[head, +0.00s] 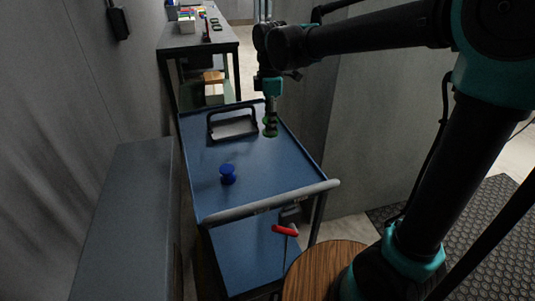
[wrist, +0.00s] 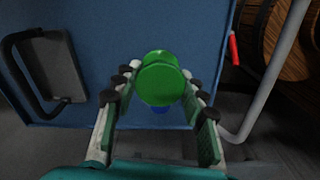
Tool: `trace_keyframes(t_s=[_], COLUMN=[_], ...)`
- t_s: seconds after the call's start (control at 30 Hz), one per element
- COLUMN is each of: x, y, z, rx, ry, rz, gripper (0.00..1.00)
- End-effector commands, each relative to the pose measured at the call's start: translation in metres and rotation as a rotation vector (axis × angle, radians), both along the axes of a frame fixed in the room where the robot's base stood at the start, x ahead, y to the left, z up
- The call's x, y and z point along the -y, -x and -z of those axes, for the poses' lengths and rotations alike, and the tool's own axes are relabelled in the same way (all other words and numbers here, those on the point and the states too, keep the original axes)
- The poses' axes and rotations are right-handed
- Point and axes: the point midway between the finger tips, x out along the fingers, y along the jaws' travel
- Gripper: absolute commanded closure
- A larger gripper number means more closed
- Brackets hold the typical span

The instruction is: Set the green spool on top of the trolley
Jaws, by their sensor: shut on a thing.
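The green spool (head: 270,128) is held in my gripper (head: 270,118), which points down over the far right part of the trolley's blue top (head: 265,170). In the wrist view the green spool (wrist: 160,80) sits between the two fingers of my gripper (wrist: 158,88), with the blue trolley top (wrist: 120,45) behind it. The spool appears to be above the surface; the exact gap is hard to tell. A blue spool (head: 228,174) stands upright on the trolley top, and a bit of it shows behind the green one in the wrist view (wrist: 160,109).
A dark-handled frame or tray (head: 233,128) lies at the trolley's far end. The grey push bar (head: 270,200) crosses the near end, with a red-handled tool (head: 285,231) below it. A bench (head: 195,40) stands beyond. The trolley's middle right is clear.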

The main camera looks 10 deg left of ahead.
Motion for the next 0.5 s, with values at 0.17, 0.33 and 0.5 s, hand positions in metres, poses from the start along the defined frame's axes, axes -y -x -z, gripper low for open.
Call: trace_keyframes(t_s=[0.17, 0.33, 0.5], x=[0.0, 0.0, 0.0], y=[0.0, -0.001, -0.001], z=[0.045, 0.084, 0.108], rx=[0.0, 0.0, 0.0], ry=[0.0, 0.0, 0.0], rz=[0.001, 0.001, 0.001], gripper=[0.93, 0.93, 0.93])
